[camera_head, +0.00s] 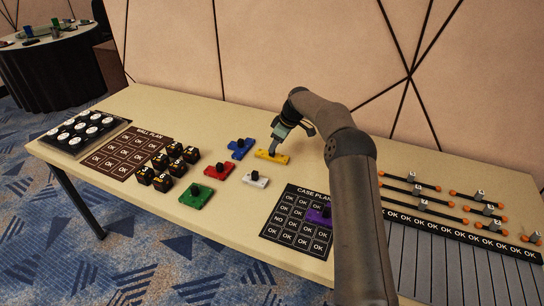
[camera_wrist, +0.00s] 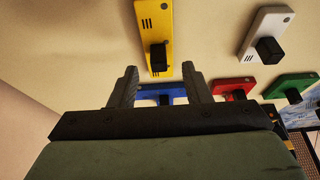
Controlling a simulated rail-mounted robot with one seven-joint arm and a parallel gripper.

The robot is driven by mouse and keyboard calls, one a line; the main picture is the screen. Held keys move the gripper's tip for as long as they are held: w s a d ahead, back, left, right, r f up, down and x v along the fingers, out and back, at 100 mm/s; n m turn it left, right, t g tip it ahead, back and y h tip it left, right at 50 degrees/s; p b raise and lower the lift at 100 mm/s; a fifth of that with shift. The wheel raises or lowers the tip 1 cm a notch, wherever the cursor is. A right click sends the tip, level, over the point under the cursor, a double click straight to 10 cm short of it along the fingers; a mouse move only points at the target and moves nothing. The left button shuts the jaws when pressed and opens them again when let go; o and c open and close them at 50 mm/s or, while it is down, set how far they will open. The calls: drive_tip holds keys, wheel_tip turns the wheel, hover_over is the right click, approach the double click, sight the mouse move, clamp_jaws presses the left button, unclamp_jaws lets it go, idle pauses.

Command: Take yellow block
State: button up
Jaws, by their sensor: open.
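The yellow block (camera_head: 279,158) lies flat on the table in the head view, with a black knob on top. In the wrist view the yellow block (camera_wrist: 153,32) is seen from above, its black knob (camera_wrist: 158,57) near the lower end. My gripper (camera_head: 275,147) is just above the yellow block in the head view. In the wrist view my gripper (camera_wrist: 158,72) is open, its two fingers apart on either side of the line of the knob. Nothing is between the fingers that I can see as held. Whether the fingers touch the block is unclear.
Near the yellow block lie a blue block (camera_head: 241,147), a white block (camera_head: 255,180), a red block (camera_head: 219,171) and a green block (camera_head: 196,197). A purple block (camera_head: 319,216) lies on the case plan board (camera_head: 270,232). Several black cubes (camera_head: 162,161) stand left.

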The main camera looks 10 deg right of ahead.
drive_tip(key=x, duration=0.4)
drive_tip(key=shift+w+a, duration=0.15)
drive_tip(key=shift+r, duration=0.1)
drive_tip(key=c, duration=0.9)
drive_tip(key=shift+r, duration=0.1)
